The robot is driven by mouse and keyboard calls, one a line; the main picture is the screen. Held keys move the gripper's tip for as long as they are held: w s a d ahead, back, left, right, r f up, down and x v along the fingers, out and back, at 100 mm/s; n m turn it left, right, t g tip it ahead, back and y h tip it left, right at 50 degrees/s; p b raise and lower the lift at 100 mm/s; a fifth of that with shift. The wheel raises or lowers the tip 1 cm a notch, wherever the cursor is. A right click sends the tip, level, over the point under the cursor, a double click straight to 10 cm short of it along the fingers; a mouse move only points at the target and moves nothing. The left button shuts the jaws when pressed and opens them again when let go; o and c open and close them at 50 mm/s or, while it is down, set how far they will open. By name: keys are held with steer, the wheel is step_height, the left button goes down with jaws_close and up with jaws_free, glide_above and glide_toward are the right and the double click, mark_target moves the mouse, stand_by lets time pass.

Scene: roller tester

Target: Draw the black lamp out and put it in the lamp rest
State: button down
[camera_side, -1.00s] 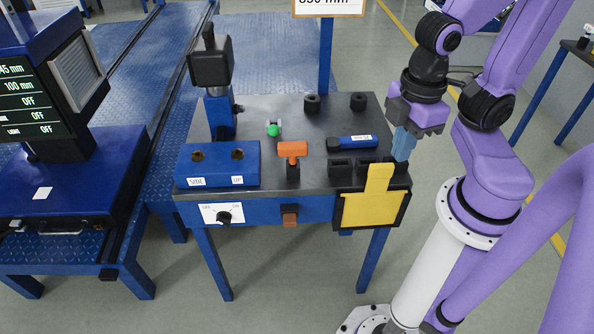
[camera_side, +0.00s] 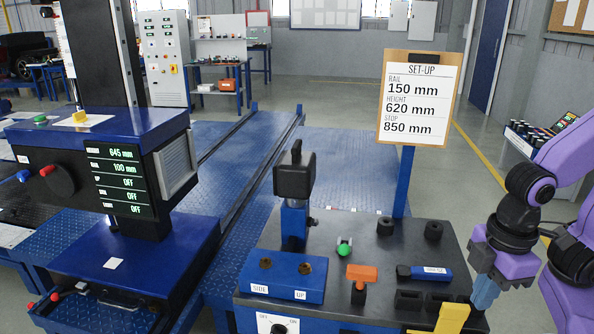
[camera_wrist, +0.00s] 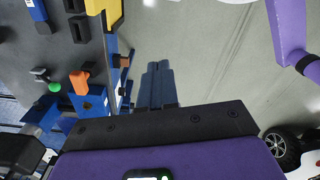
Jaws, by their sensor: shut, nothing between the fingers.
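A black box-shaped head with a handle on top, which looks like the black lamp (camera_side: 294,176), stands upright on a blue post (camera_side: 293,225) at the bench's back left. In the wrist view the black lamp (camera_wrist: 18,150) shows at the lower left. I cannot tell for certain which part is the lamp rest; a blue block with two holes (camera_side: 285,278), marked SIDE and UP, sits in front of the post. My gripper (camera_side: 482,305) is at the bench's right edge, well away from the lamp. Its blue fingers (camera_wrist: 158,85) are together and empty, pointing down.
An orange-topped tool (camera_side: 361,274), a green-ended piece (camera_side: 344,247), a blue-and-black torch-like tool (camera_side: 425,273) and black holders (camera_side: 408,299) stand between. A yellow plate (camera_side: 452,318) is by my gripper. A set-up sign (camera_side: 420,100) rises behind; a console (camera_side: 120,190) stands left.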

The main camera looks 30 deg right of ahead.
stand_by(0.4)
steer(key=c, duration=1.1)
jaws_free()
steer(key=shift+w, duration=0.2)
steer(key=shift+c, duration=0.2)
steer(key=shift+o, duration=1.1)
steer(key=w+a+n+t+h, duration=0.2)
steer(key=w+n+h, duration=0.1)
steer(key=w, duration=1)
steer(key=w+a+r+n+t+h, duration=0.1)
steer(key=w+a+n+t+h, duration=0.1)
steer(key=w, duration=1.1)
steer(key=n+t+h, duration=0.1)
steer(key=h, duration=0.1)
steer(key=shift+w+a+r+n+h, duration=0.2)
steer(key=shift+r+n+h, duration=0.1)
steer(key=shift+n+h, duration=0.1)
steer(key=n+t+h, duration=0.5)
steer(key=n+t, duration=0.3)
glide_toward(294, 156)
steer(key=x, duration=1.2)
steer(key=shift+w+d, duration=0.2)
steer(key=shift+d, duration=0.05)
